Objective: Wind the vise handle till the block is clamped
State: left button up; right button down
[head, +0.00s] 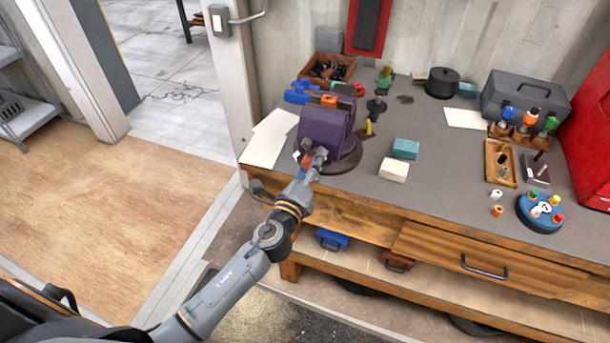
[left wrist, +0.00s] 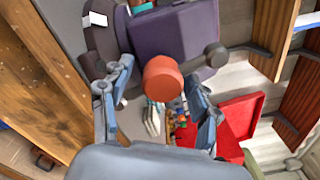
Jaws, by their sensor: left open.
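The purple vise (head: 322,128) stands on the workbench near its left end, and its body fills the top of the left wrist view (left wrist: 175,38). A small orange block (head: 329,101) shows at the vise's far top; I cannot tell how tightly the jaws hold it. My left gripper (head: 310,160) is at the vise's near side. In the left wrist view it is open, its fingers on either side of a round red knob (left wrist: 163,78). A dark bar with a rounded end (left wrist: 215,55), apparently the handle, sticks out right of the knob. Contact with the knob is unclear.
White paper (head: 266,145) lies left of the vise. A teal block (head: 405,149) and a cream block (head: 394,170) lie to its right, with bare benchtop around them. A wooden bin (head: 316,72) stands behind. A drawer (head: 480,262) is below the bench's front edge.

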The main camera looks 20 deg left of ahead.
pick_arm(q)
jog(key=s, duration=1.2)
jog(key=shift+a+f, duration=0.15)
jog(key=shift+a, duration=0.05)
jog(key=shift+w, duration=0.1)
jog(key=s+a+f+n+g+b, duration=0.1)
jog(key=s+f+n+g, duration=0.25)
jog(key=f, duration=0.95)
jog(key=s+a+f+n+g+b, duration=0.1)
jog(key=s+a+f+n+g, duration=0.2)
jog(key=f, duration=0.9)
jog(key=s+f+n+g, duration=0.3)
jog(key=s+f+n, duration=0.15)
jog(key=f, duration=0.85)
jog(key=s+f+n+g, duration=0.2)
jog(key=s+f, duration=0.4)
jog(key=s, duration=0.3)
jog(key=s+a+f+n+g+b, duration=0.1)
jog(key=s+f+n+g, duration=0.2)
jog(key=s, duration=0.7)
jog(key=s+a+f+n+g+b, duration=0.1)
jog(key=s+f+n+g, duration=0.1)
jog(key=s+f+n, duration=0.4)
jog(key=s+f, duration=0.3)
jog(key=f, duration=0.1)
jog(key=shift+s+g+y, duration=0.15)
jog(key=shift+g+y, duration=0.15)
jog(key=shift+g, duration=0.05)
